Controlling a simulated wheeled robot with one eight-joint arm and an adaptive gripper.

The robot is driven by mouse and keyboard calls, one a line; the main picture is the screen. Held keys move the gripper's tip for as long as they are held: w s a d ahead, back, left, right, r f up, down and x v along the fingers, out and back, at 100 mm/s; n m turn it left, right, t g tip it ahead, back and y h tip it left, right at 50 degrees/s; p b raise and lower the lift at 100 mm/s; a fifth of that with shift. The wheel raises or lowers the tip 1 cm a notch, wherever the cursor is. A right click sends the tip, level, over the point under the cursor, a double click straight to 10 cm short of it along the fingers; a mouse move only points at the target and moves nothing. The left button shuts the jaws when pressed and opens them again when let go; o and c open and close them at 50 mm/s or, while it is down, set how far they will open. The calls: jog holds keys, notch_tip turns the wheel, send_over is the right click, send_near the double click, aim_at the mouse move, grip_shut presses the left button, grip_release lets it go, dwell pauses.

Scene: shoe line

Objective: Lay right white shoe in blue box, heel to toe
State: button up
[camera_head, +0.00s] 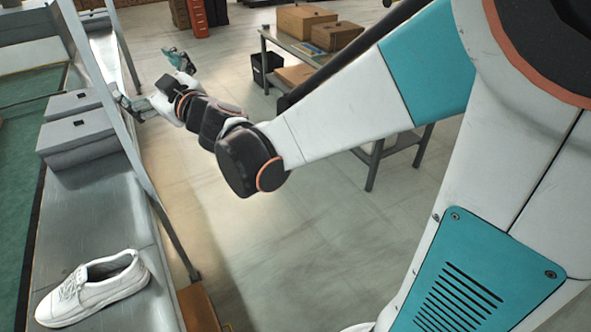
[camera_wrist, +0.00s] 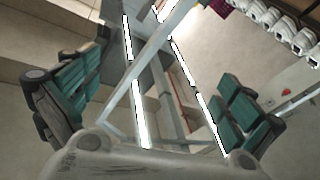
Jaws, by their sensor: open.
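A white shoe (camera_head: 93,287) with laces lies upright on the metal line (camera_head: 125,215) at the lower left of the head view. Its toe points to the lower left. I cannot tell from its shape whether it is the right shoe. My gripper (camera_head: 152,82) is at the far end of my stretched arm, beyond the shoe and beside the frame of the line. In the wrist view my gripper (camera_wrist: 158,106) has its two teal fingers wide apart, with nothing held between them. No clearly blue box shows in either view.
Grey lidded boxes (camera_head: 80,138) stand on the line beyond the shoe. A metal rail and posts (camera_head: 128,130) run along its side. A table (camera_head: 290,45) with brown boxes stands at the back. White shoes (camera_wrist: 285,22) line a rack in the wrist view. Floor between is clear.

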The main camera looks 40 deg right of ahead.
jog(key=s+d+f+m+g+h, duration=0.4)
jog(key=s+d+m+h, duration=0.3)
jog(key=s+d, duration=0.4)
jog(key=s+f+g+y, duration=0.1)
jog(key=s+f+g, duration=0.2)
jog(key=s+f, duration=0.3)
jog(key=s+a+f+g, duration=0.1)
jog(key=s+f+g, duration=0.3)
jog(key=s, duration=0.9)
notch_tip(320, 180, down, 2)
jog(key=shift+f+m+y, duration=0.25)
jog(key=shift+m+y, duration=0.15)
